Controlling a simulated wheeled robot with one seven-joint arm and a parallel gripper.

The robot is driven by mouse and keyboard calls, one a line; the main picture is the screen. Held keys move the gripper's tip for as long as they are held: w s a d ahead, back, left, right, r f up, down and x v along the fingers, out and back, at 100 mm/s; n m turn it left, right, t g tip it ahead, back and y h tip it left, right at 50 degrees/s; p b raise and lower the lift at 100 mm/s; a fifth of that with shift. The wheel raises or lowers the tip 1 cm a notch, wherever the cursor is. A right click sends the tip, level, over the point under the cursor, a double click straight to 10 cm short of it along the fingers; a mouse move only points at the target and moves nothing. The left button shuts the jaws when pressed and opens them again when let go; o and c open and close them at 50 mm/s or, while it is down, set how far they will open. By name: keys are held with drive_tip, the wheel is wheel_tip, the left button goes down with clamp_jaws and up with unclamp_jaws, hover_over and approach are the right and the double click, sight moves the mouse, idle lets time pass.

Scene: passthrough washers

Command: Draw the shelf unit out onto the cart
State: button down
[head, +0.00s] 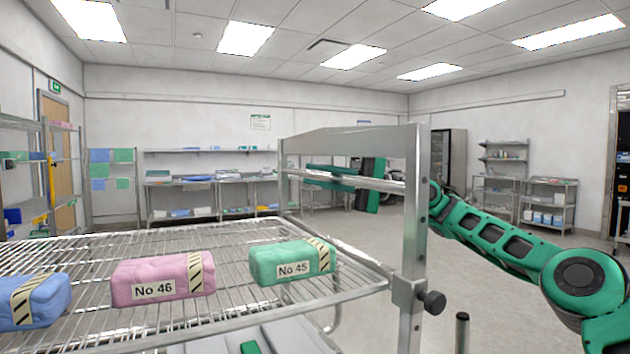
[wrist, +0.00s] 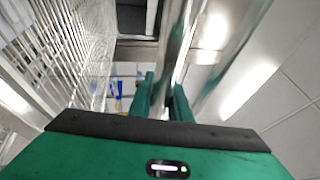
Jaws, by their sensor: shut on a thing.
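The shelf unit is a steel frame with a wire shelf (head: 90,240). A blue pack (head: 30,302), a pink pack marked No 46 (head: 150,280) and a green pack marked No 45 (head: 285,262) lie on it. A bar (head: 392,187) runs along its right end, beside an upright post (head: 413,230). My gripper (head: 333,172) reaches this end from the right. In the wrist view its green fingers (wrist: 165,98) are shut on the metal bar (wrist: 172,55), one on each side. The wire shelf (wrist: 65,50) is left of them. I cannot make out the cart for certain.
A black knob (head: 432,302) sticks out from the post. A short dark-topped post (head: 462,325) stands at the lower right. The floor (head: 470,262) beyond is clear. Racks and steel tables (head: 190,190) line the back wall, with another rack (head: 548,203) at the right.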

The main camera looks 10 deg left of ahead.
drive_tip(key=shift+w+f, duration=0.1)
drive_tip(key=shift+w, duration=0.15)
drive_tip(key=c, duration=1.6)
unclamp_jaws()
drive_tip(key=shift+w+d, duration=0.15)
drive_tip(key=shift+c, duration=0.2)
drive_tip(key=shift+d, duration=0.1)
drive_tip(key=v, duration=1)
drive_tip(key=shift+w+d, duration=0.25)
drive_tip(key=shift+d, duration=0.05)
drive_tip(key=shift+a+f, duration=0.1)
